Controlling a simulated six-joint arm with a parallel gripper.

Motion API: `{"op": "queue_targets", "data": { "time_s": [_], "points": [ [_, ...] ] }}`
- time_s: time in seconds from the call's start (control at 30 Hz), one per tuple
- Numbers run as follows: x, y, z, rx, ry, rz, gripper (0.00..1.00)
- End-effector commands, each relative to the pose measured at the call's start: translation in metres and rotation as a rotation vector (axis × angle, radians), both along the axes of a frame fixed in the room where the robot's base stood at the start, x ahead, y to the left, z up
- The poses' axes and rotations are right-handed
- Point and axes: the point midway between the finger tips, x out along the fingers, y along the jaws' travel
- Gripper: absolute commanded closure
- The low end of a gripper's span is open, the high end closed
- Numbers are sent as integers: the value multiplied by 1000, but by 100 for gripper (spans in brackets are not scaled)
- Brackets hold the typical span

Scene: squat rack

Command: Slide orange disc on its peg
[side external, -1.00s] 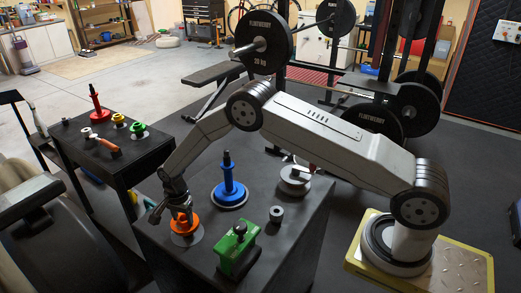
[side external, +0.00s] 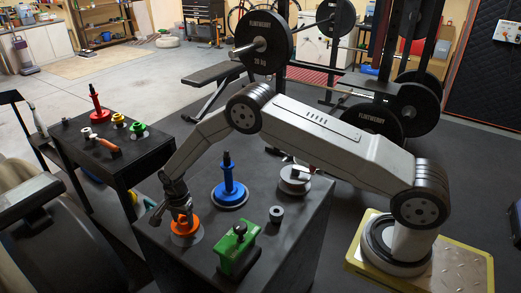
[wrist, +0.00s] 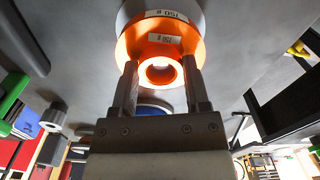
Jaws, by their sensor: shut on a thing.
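The orange disc (side external: 181,228) is low at the front left of the black table, over a grey round base (side external: 196,237). My gripper (side external: 185,215) points down at it and is shut on its raised hub. In the wrist view the fingers (wrist: 160,90) stand on either side of the orange hub. The orange disc (wrist: 190,42) carries a white label there, and its centre hole is lit, with no peg visible in it. A grey labelled round part (wrist: 128,12) lies directly beyond the disc. I cannot tell whether disc and base touch.
A blue peg with a blue disc (side external: 229,190) stands behind right of my gripper. A green block (side external: 237,250), a small grey ring (side external: 276,214) and a white-grey spool (side external: 294,181) are also on the table. A second black table (side external: 120,163) with several coloured parts stands left.

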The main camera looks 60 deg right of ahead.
Motion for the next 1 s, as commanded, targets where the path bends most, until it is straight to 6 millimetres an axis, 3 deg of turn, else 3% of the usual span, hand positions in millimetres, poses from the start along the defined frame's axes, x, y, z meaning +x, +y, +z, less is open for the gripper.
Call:
{"op": "queue_targets", "data": {
  "time_s": [0.47,0.5,0.6,1.0],
  "points": [
    [2,0,-1,0,-4,0,100],
    [2,0,0,0,-4,0,28],
    [1,0,-1,0,-4,0,0],
    [0,0,1,0,0,0,0]
  ]
}}
